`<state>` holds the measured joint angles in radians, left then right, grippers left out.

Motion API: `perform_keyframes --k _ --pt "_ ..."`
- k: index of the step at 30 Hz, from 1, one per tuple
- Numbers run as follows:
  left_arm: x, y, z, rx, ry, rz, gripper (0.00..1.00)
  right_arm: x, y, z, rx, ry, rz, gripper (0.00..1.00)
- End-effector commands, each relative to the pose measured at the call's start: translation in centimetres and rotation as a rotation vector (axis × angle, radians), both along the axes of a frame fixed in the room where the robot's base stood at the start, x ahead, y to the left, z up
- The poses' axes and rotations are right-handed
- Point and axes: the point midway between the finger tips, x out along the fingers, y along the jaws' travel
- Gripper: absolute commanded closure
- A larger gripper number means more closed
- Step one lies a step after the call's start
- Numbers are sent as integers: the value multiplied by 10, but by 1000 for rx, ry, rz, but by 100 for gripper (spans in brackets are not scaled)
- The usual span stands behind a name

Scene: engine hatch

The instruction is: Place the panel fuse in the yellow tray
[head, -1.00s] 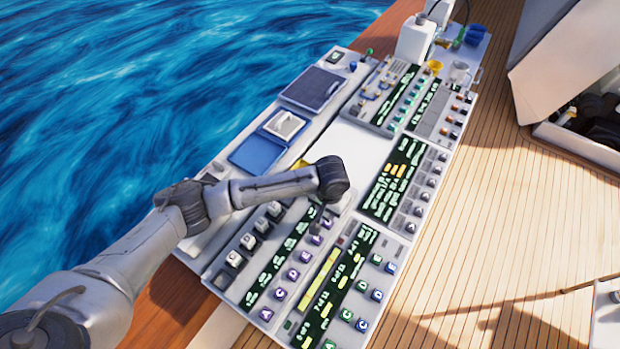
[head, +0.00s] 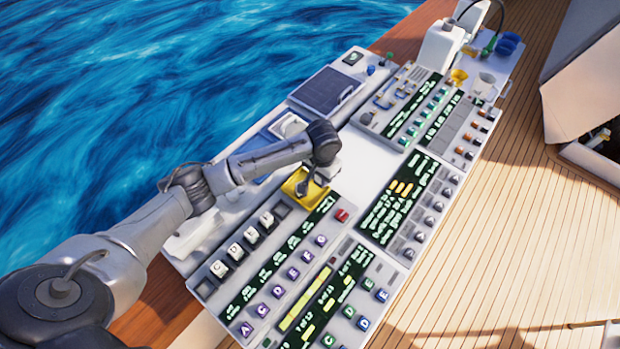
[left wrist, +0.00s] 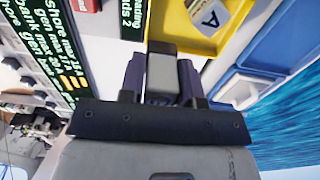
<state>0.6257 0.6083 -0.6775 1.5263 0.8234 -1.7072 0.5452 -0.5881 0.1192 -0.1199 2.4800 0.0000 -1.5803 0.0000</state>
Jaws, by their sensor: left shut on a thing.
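The yellow tray (head: 292,190) sits on the console, partly covered by my left gripper in the head view. It shows at the top of the left wrist view (left wrist: 181,34) with a white tile (left wrist: 210,17) marked A in it. My left gripper (head: 304,188) points down at the tray in the head view. In the left wrist view, its two dark fingers (left wrist: 161,80) are shut on a grey block, the panel fuse (left wrist: 160,70). The fuse appears close beside the tray's edge; its height above the console is unclear. My right gripper is not in view.
A red block (head: 342,215) and white lettered keys (head: 236,251) are near the tray on the console. A blue box (head: 252,163) lies behind my left arm. A bare white surface (head: 372,165) lies right of the tray. Water borders the left side.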

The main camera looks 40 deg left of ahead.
Motion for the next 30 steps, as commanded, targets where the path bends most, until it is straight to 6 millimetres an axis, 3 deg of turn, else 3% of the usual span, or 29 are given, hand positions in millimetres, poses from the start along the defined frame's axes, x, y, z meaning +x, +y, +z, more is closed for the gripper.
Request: perform_keyframes --k 3,10,17,25,30 --pt "1 22 -13 1 3 4 93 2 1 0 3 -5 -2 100" --pt "3 42 -25 -1 0 0 93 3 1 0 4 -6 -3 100" --pt "3 45 -33 -1 2 0 93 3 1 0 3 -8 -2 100" --pt "2 45 -65 0 2 0 93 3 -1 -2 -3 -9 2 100" --pt "3 45 -67 0 0 -1 93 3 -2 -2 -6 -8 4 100"
